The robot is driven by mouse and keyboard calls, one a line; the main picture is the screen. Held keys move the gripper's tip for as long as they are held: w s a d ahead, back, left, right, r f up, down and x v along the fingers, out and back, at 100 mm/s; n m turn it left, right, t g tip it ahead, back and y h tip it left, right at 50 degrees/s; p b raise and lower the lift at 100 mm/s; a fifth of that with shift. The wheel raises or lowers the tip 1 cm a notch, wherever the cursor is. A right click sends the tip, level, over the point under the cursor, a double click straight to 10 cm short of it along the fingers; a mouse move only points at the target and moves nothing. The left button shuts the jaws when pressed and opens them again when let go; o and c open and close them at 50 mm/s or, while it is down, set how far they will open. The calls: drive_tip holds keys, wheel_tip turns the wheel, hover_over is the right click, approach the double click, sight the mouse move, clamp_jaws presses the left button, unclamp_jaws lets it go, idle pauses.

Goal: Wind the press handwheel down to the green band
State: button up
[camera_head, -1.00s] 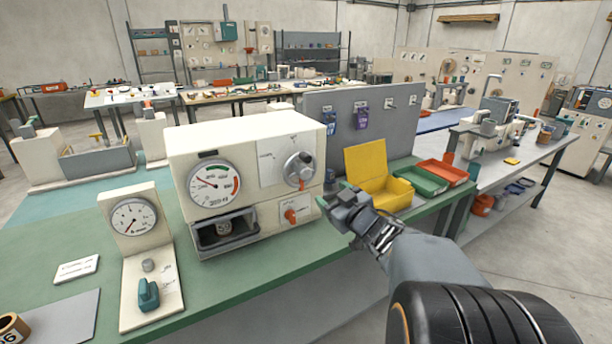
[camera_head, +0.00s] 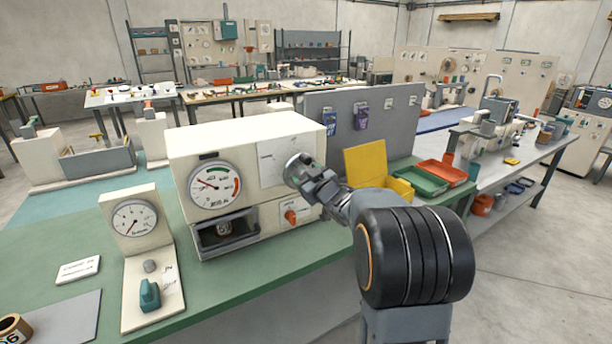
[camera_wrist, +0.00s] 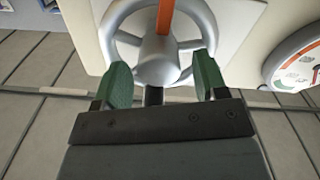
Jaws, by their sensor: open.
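The press (camera_head: 248,143) is a cream box on the green bench. Its grey handwheel (camera_wrist: 198,20) fills the top of the wrist view, with spokes, a round hub and an orange strip (camera_wrist: 165,17). My gripper (camera_wrist: 164,82) is open, its green-padded fingers on either side of the hub's lower part; contact cannot be told. In the head view my gripper (camera_head: 300,172) is at the press front and covers most of the handwheel. The press dial (camera_head: 213,186) has a green band at its top and a red band at right; its needle points up-left.
An orange knob (camera_head: 292,216) sits below the handwheel. A yellow bin (camera_head: 366,167) and green tray (camera_head: 420,179) stand right of the press. A smaller gauge stand (camera_head: 136,219) with a teal knob (camera_head: 150,294) is at left.

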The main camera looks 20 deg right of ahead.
drive_tip(key=shift+w, duration=0.1)
drive_tip(key=shift+c, duration=0.4)
drive_tip(key=c, duration=0.8)
drive_tip(key=shift+c, duration=0.2)
drive_tip(key=shift+r+m+p, duration=0.1)
drive_tip(key=shift+m+p, duration=0.2)
drive_tip(key=shift+d+m+p, duration=0.1)
drive_tip(key=shift+m+p, duration=1.4)
drive_tip(key=shift+m, duration=1.1)
